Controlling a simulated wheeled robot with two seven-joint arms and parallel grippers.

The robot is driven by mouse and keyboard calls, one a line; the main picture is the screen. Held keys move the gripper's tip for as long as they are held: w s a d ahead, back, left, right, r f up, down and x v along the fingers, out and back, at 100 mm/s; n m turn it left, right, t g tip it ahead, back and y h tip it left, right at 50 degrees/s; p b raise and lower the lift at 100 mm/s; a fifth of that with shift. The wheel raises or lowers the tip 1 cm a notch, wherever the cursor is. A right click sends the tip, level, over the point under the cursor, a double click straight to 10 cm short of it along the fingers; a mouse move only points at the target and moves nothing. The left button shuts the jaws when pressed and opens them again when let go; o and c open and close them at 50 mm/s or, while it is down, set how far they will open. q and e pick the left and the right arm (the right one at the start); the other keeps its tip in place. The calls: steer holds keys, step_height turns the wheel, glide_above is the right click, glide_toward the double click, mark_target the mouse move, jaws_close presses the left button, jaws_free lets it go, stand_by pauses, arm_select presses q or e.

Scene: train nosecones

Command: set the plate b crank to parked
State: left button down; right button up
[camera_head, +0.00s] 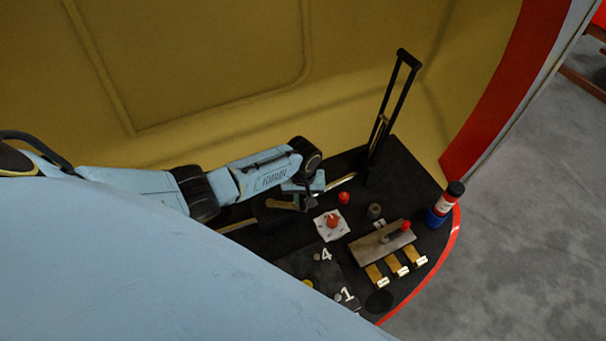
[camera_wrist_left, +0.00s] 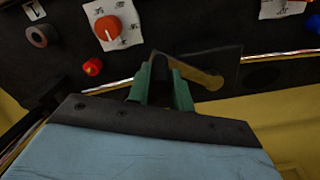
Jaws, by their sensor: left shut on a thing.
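My left gripper (camera_head: 301,204) reaches over the dark console from the left. In the left wrist view its green fingers (camera_wrist_left: 163,78) are shut on a dark crank handle at the end of a brass arm (camera_wrist_left: 203,78). The arm lies over a dark plate (camera_wrist_left: 231,62); part of the brass also shows in the head view (camera_head: 283,204). The handle is mostly hidden between the fingers. No lettering identifying plate b or a parked mark is readable. My right gripper is not in view.
Near the gripper are a red rotary knob (camera_head: 332,221) on a white label card and a small red button (camera_head: 344,197). A tall black lever frame (camera_head: 390,110) stands behind.

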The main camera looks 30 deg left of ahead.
arm_select(q)
steer(key=w+a+n+b, duration=0.1)
steer(key=w+a+n, duration=0.3)
steer(key=n, duration=0.3)
steer(key=shift+w, duration=0.35)
steer(key=shift+a, duration=0.1)
steer(key=c, duration=1.3)
jaws_free()
steer(key=shift+o, duration=0.2)
steer(key=shift+r, duration=0.15)
